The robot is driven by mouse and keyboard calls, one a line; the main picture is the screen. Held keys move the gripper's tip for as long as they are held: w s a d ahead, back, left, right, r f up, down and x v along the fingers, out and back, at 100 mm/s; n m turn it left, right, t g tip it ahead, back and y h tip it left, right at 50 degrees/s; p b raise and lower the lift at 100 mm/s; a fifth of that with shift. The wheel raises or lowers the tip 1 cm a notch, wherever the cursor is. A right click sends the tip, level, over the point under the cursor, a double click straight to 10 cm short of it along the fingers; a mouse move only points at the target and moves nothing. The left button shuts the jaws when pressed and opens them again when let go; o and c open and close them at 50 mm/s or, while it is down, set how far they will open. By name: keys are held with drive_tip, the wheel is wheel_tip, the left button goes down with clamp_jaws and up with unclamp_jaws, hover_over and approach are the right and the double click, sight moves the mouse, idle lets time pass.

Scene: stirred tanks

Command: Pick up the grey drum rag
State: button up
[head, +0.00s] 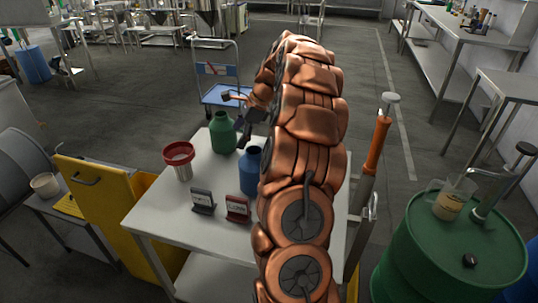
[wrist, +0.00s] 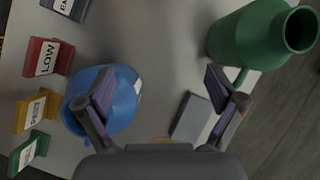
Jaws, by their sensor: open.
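A flat grey rectangular piece (wrist: 192,118) lies on the white table (wrist: 175,60) in the wrist view; it looks like the folded grey rag, but I cannot be sure. My gripper (wrist: 162,90) is open and empty above the table. Its right finger overlaps the grey piece's right side in the picture, and its left finger overlaps the blue bottle (wrist: 122,108). In the head view, my gripper (head: 243,120) is near the green bottle (head: 222,133), and I cannot make out the rag there. My arm hides part of the table.
The green bottle (wrist: 245,45) is at upper right in the wrist view. Small signs, including a red one (wrist: 48,57), line the left. In the head view, a red-rimmed cup (head: 179,162) stands left on the table, and a green drum (head: 440,250) stands right.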

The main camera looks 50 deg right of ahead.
drive_tip(key=s+d+f+m, duration=0.1)
drive_tip(key=d+m, duration=0.1)
drive_tip(key=d, duration=0.3)
drive_tip(key=s+d+f+m+h, duration=0.1)
drive_tip(key=d+f, duration=0.1)
drive_tip(key=d, duration=0.3)
drive_tip(key=s+d+f+m+h+b, duration=0.1)
drive_tip(key=s+d+f+m, duration=0.1)
drive_tip(key=d, duration=0.3)
drive_tip(key=shift+s+d+f+m, duration=0.1)
drive_tip(key=shift+d+f+m, duration=0.1)
drive_tip(key=shift+f+m, duration=0.1)
drive_tip(key=shift+x, duration=1.2)
drive_tip(key=shift+a+p+x, duration=0.15)
drive_tip(key=shift+p+x, duration=0.15)
drive_tip(key=shift+x, duration=1)
drive_tip(key=shift+a+p+x, duration=0.15)
drive_tip(key=shift+p+x, duration=0.15)
drive_tip(key=shift+x, duration=0.95)
drive_tip(key=shift+r, duration=0.15)
drive_tip(key=c, duration=1.1)
drive_tip(key=shift+c, duration=0.2)
